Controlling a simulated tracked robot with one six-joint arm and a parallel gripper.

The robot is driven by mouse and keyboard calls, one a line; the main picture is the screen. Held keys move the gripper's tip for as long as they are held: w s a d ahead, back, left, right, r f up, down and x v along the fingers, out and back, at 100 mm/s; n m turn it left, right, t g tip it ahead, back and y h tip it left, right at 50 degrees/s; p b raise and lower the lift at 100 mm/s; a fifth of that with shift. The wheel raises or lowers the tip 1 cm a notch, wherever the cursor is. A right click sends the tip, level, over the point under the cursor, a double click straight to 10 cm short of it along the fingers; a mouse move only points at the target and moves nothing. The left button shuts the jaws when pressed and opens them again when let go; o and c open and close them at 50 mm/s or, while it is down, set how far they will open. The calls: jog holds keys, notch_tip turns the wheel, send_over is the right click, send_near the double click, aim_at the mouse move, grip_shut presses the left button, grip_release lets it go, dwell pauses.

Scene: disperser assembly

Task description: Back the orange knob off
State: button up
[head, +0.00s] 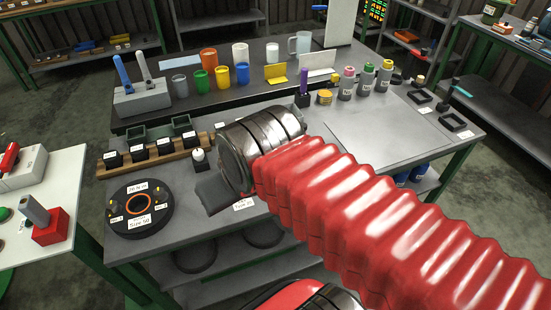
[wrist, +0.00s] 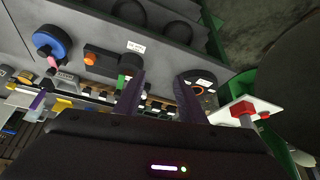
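The orange knob (wrist: 90,59) shows in the wrist view, at the left end of a dark block-like part (wrist: 105,62) on the grey bench. It lies left of my gripper (wrist: 158,75) and apart from it. The two dark fingers are spread with a clear gap and nothing between them. A black round part (wrist: 130,65) stands beside the left fingertip, near a white label.
A black round fixture with an orange ring (head: 140,207) sits at the bench's left front. A wooden rack (head: 160,157) with several black-capped items is behind it. Cups, bottles and a tool holder (head: 141,98) line the back. A white side table (head: 40,170) stands left.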

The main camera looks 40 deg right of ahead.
jog(key=shift+o, duration=0.7)
jog(key=shift+w+d+r+m, duration=0.2)
jog(key=shift+w+d+m, duration=0.1)
jog(key=shift+w+m, duration=0.1)
jog(key=w+d+f+m+g, duration=0.2)
jog(key=w+d+m, duration=0.5)
jog(key=d+m, duration=0.2)
jog(key=w+d+f+m+g, duration=0.2)
jog(key=w+d+m, duration=0.6)
jog(key=d, duration=0.5)
jog(key=shift+w+d+m+g, duration=0.2)
jog(key=shift+d+m+g, duration=0.1)
jog(key=shift+m+g, duration=0.6)
jog(key=shift+f, duration=0.2)
notch_tip(320, 180, down, 14)
jog(key=shift+r, duration=0.15)
jog(key=c, duration=1)
